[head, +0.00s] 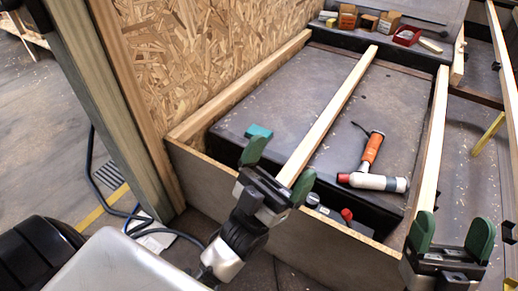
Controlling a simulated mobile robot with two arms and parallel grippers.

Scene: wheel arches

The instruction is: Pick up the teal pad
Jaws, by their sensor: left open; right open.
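The teal pad (258,131) is a small flat block lying on the dark grey surface behind the front board, near its left end. The tip of my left gripper's far finger overlaps its lower edge in the picture; I cannot tell whether they touch. My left gripper (278,165) is open and empty, with green fingers, above the front board. My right gripper (451,233) is open and empty at the lower right, far from the pad.
A wooden batten (327,117) runs lengthwise across the grey surface (290,82). An orange and white power tool (372,168) lies right of it. Small boxes and a red tray (406,36) stand on the back ledge. A chipboard wall (200,50) rises at left.

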